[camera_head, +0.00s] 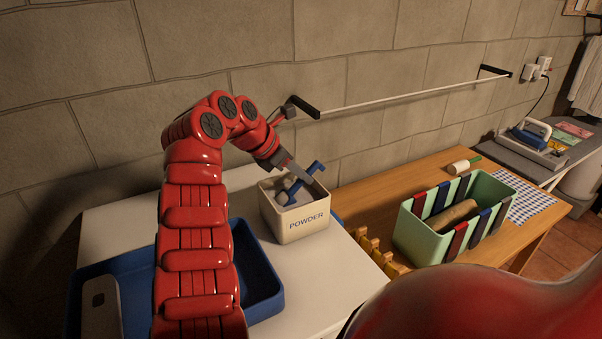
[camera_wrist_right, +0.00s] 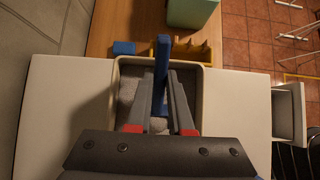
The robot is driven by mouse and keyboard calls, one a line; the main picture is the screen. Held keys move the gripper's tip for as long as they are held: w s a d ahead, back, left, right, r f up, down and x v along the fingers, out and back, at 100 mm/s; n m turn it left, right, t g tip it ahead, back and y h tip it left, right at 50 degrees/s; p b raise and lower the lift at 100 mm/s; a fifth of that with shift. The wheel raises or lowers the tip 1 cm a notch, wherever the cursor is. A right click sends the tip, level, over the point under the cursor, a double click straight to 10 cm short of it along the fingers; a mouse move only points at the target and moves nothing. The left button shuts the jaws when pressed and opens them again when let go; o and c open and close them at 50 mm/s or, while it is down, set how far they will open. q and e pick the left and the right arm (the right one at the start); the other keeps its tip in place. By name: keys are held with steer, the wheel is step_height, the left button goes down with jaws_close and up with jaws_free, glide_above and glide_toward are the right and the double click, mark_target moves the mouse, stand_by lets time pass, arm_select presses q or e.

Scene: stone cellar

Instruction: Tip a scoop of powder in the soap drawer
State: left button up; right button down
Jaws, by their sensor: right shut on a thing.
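The cream powder box (camera_head: 303,224), labelled POWDER, stands on the white machine top (camera_head: 318,262). My right gripper (camera_head: 303,180) reaches down into its mouth and is shut on the blue handle (camera_head: 316,168) of the scoop. In the right wrist view the blue handle (camera_wrist_right: 160,62) runs between the two grey fingers of the gripper (camera_wrist_right: 161,82). The scoop's bowl and its fill are hidden. Grey powder (camera_wrist_right: 128,84) shows inside the box. A pulled-out drawer (camera_wrist_right: 289,114), which looks like the soap drawer, juts past the top's edge. My left gripper is out of view.
A blue tray (camera_head: 262,285) lies left of the box. To the right are a yellow rack (camera_head: 375,250) and a green striped crate (camera_head: 420,236) on the wooden table (camera_head: 360,195). A rail (camera_head: 400,97) runs along the stone wall behind.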

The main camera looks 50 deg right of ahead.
steer(key=shift+r, duration=0.1)
stand_by(0.4)
steer(key=shift+t+y, duration=0.3)
steer(key=shift+y, duration=0.5)
steer(key=r+p, duration=0.1)
steer(key=r, duration=0.1)
steer(key=d+r+p, duration=0.1)
steer(key=r+p, duration=0.1)
steer(key=r, duration=0.1)
steer(key=shift+s+d+r, duration=0.15)
steer(key=shift+r, duration=0.2)
steer(key=shift+s+r, duration=0.1)
steer(key=shift+r, duration=0.1)
steer(key=shift+f, duration=0.1)
